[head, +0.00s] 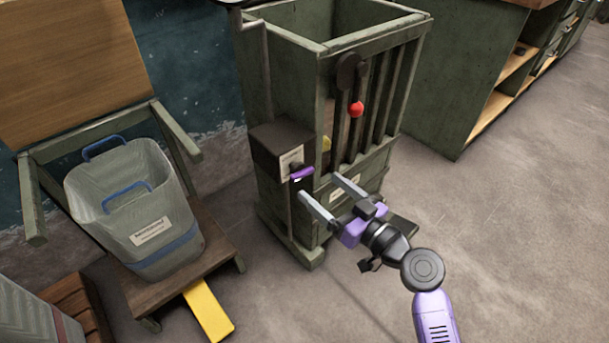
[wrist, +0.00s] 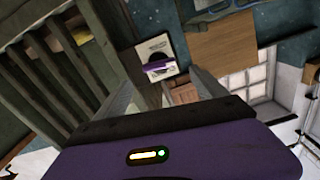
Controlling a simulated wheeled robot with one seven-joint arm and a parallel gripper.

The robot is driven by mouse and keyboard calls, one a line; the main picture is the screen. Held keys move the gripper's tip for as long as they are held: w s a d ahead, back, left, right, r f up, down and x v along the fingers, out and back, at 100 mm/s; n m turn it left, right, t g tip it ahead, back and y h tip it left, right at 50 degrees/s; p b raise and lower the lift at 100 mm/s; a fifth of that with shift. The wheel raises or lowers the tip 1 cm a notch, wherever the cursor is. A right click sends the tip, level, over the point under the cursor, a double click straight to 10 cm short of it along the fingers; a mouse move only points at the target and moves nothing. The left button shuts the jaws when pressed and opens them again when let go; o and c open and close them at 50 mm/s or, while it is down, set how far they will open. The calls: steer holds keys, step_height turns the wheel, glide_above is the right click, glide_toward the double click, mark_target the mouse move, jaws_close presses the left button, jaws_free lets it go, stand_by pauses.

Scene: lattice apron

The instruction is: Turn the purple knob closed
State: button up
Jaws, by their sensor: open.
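The purple knob (head: 301,173) is a short bar handle on a dark box (head: 276,143) with a white label plate, fixed to the side of a green slatted cabinet (head: 283,97). In the head view it lies slightly tilted from horizontal. The knob also shows in the wrist view (wrist: 159,66), ahead of the fingers. My gripper (head: 318,198) is open and empty. It is just below and to the right of the knob in the head view, apart from it.
A red ball-ended lever (head: 356,109) is on the cabinet's slatted front. A grey bin (head: 135,207) with blue handles stands on a wooden chair (head: 192,262) at left, with a yellow strip (head: 208,311) below. Floor at right is clear.

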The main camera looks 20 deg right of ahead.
mark_target(305, 174)
steer(key=shift+x, duration=3.85)
steer(key=c, duration=1.4)
